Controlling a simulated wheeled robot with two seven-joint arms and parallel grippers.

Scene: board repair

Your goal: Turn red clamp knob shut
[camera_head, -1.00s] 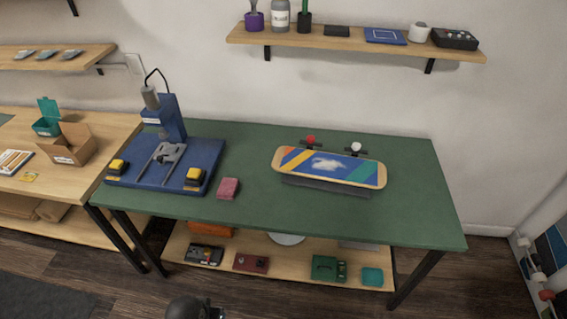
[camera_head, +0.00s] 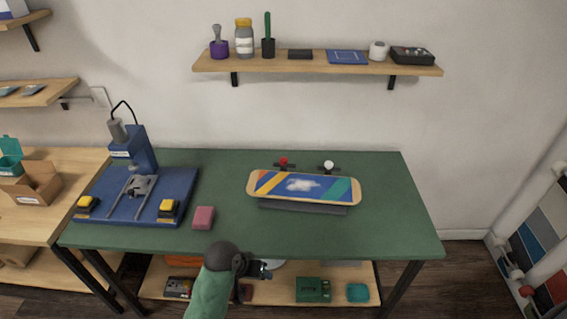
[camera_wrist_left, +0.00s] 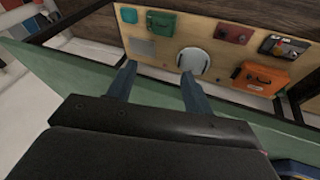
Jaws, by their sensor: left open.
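The red clamp knob (camera_head: 284,160) stands at the back of the green workbench (camera_head: 390,225), just behind the skateboard deck (camera_head: 304,187). A white knob (camera_head: 328,165) stands to its right. The deck has a colourful print and lies on a dark support. My left gripper (camera_head: 265,269) is at the front edge of the bench, well short of the red knob. In the left wrist view its two fingers (camera_wrist_left: 160,78) are apart with nothing between them. The red knob does not show in that view. My right gripper is not in view.
A blue press (camera_head: 140,165) with yellow buttons stands on the bench's left. A pink block (camera_head: 204,217) lies beside it. A lower shelf (camera_wrist_left: 150,50) holds a green case (camera_head: 313,289) and other boxes. The bench's right side is clear. A wall shelf (camera_head: 310,66) hangs above.

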